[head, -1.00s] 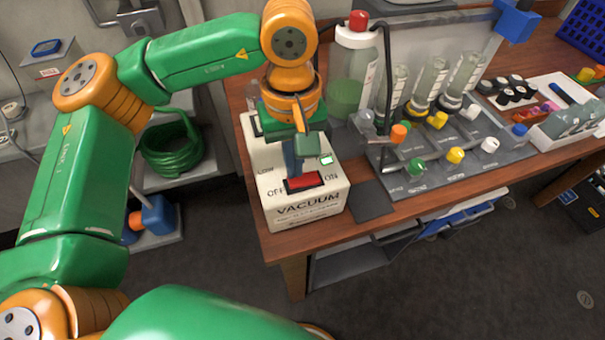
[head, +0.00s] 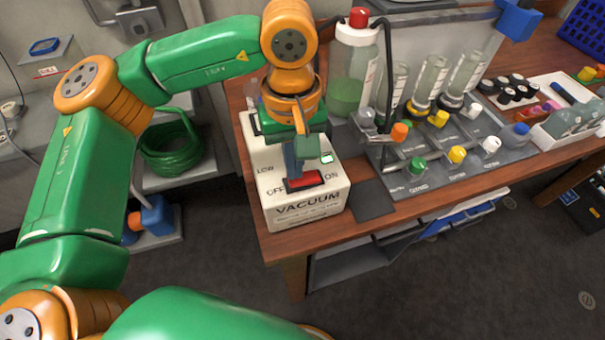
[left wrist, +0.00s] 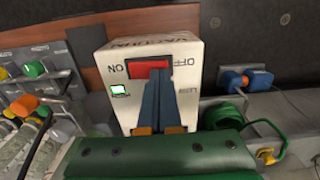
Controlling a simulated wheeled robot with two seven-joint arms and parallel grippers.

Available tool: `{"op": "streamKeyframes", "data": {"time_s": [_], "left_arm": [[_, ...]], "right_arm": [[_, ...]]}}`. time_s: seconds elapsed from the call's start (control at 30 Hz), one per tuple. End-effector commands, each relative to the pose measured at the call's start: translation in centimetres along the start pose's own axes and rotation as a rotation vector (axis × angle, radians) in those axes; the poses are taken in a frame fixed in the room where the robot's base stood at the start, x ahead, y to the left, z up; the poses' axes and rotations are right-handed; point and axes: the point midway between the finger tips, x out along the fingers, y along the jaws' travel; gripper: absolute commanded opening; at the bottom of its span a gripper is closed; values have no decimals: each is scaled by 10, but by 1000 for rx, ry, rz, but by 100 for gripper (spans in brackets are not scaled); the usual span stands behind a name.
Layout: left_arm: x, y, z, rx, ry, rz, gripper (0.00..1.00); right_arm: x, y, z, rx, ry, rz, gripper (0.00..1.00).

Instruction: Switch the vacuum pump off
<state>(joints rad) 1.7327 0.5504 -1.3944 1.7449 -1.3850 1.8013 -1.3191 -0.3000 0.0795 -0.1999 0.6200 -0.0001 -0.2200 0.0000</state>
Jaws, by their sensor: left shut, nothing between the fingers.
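The vacuum pump (head: 335,199) is a white box at the table's near left corner, with OFF on the left and ON on the right of its red rocker switch (head: 307,181). A small green indicator (head: 327,158) is lit on it. My left gripper (head: 291,176) is shut and empty, its fingertips at the OFF end of the rocker. In the left wrist view, the pump (left wrist: 190,57) appears upside down, and the fingertips (left wrist: 161,82) overlap the OFF side of the red switch (left wrist: 143,68). I cannot tell whether they touch it. My right gripper is not in view.
A dark pad (head: 373,200) lies beside the pump. A coiled green hose (head: 170,150) is on the left shelf.

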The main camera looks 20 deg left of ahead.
Motion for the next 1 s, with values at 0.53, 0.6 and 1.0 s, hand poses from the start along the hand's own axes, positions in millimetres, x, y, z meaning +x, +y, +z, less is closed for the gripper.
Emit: {"op": "streamKeyframes", "data": {"time_s": [0.53,0.6,1.0], "left_arm": [[9,0,0,0,0,0,0],[10,0,0,0,0,0,0],[-9,0,0,0,0,1,0]], "right_arm": [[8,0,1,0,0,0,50],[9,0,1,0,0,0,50],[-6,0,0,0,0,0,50]]}}
